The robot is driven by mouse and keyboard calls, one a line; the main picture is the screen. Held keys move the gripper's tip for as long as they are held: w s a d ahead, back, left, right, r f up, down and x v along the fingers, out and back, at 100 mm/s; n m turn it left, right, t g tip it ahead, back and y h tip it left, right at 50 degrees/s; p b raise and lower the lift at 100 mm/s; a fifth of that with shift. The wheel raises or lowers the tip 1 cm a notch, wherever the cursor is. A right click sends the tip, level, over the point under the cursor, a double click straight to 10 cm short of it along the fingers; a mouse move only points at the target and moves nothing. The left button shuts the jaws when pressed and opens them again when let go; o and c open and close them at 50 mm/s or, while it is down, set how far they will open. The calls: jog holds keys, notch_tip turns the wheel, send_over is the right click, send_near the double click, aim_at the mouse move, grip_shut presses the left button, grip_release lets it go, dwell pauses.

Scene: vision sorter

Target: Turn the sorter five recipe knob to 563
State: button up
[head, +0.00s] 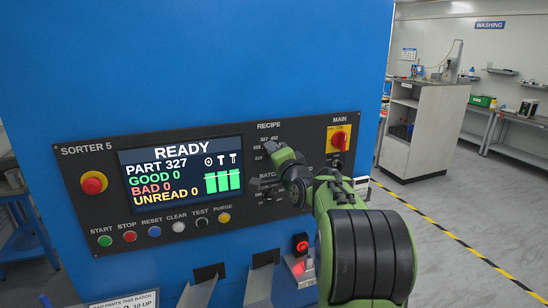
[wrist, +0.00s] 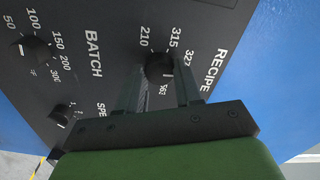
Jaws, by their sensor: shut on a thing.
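The sorter 5 panel (head: 100,160) is black with white lettering on a blue cabinet, and its screen (head: 180,172) reads READY and PART 327. In the wrist view the recipe knob (wrist: 158,65) is a round black knob beside the numbers 210, 315 and 327. A partly covered number shows just below it. My gripper (wrist: 161,82) is shut on the recipe knob, with one finger on each side. In the head view my gripper (head: 277,154) covers the knob and some of its numbers. I cannot tell clearly where the knob's pointer stands.
The batch knob (wrist: 33,48) and a speed knob (wrist: 60,114) sit close by on the panel. A red-on-yellow main switch (head: 338,139) is right of my gripper. A red stop button (head: 93,183) and several small buttons lie left and below.

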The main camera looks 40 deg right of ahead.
jog(key=shift+m+p, duration=1.45)
jog(key=shift+m, duration=6.35)
jog(key=shift+f, duration=0.1)
jog(key=o, duration=1)
jog(key=shift+o, duration=0.2)
